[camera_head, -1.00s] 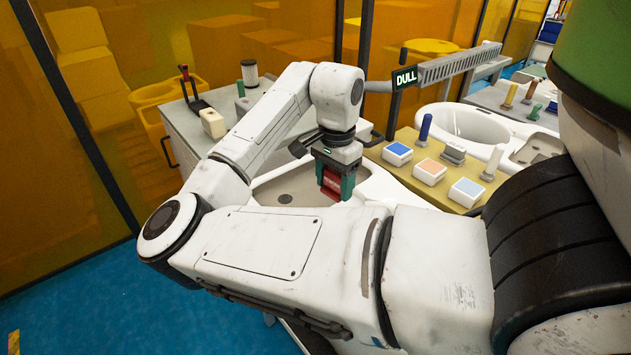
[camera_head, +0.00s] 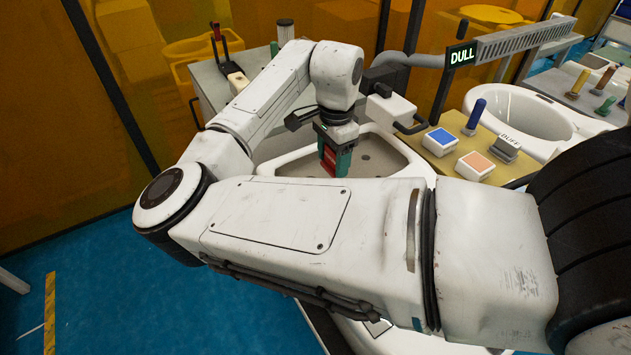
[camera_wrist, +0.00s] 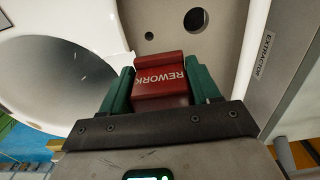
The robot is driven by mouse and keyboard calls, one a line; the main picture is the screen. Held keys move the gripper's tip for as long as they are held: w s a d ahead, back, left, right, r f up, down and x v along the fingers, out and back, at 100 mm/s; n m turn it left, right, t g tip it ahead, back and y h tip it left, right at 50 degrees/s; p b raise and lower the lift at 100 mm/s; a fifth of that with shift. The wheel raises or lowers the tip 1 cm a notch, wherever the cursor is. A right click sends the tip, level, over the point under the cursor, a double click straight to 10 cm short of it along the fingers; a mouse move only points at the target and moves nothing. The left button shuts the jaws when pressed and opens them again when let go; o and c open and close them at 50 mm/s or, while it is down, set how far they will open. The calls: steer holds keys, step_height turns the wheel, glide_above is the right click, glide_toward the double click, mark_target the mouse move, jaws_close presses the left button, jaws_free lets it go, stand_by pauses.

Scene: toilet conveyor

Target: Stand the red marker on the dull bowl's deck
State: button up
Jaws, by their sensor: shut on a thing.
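My gripper (camera_head: 334,160) is shut on the red marker (camera_head: 326,158), held between its green fingers. In the wrist view the red marker (camera_wrist: 160,78) carries the word REWORK and sits between the fingers of my gripper (camera_wrist: 162,88). The white bowl beside the DULL sign (camera_head: 462,55) has a greyish deck (camera_head: 385,158) with dark holes, which lies below and behind the marker in the head view. The deck (camera_wrist: 190,20) with its holes and the bowl's round opening (camera_wrist: 65,85) also show in the wrist view. Whether the marker touches the deck cannot be told.
A tan shelf (camera_head: 450,165) with a blue-topped block (camera_head: 440,140), an orange-topped block (camera_head: 475,165) and a blue peg (camera_head: 476,115) stands to the right. Another white bowl (camera_head: 520,115) is behind it. An EXTRACTOR panel (camera_wrist: 270,60) rises close at the right in the wrist view.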

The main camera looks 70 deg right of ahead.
steer(key=w+f, duration=0.1)
steer(key=w+a+f, duration=0.1)
steer(key=f, duration=0.1)
steer(key=w+f, duration=0.1)
steer(key=f, duration=0.1)
steer(key=shift+w+a+f, duration=0.1)
steer(key=shift+w+a, duration=0.25)
steer(key=shift+w+f, duration=0.1)
steer(key=shift+f, duration=1.55)
steer(key=shift+f, duration=0.1)
steer(key=o, duration=1.1)
step_height(320, 180, up, 12)
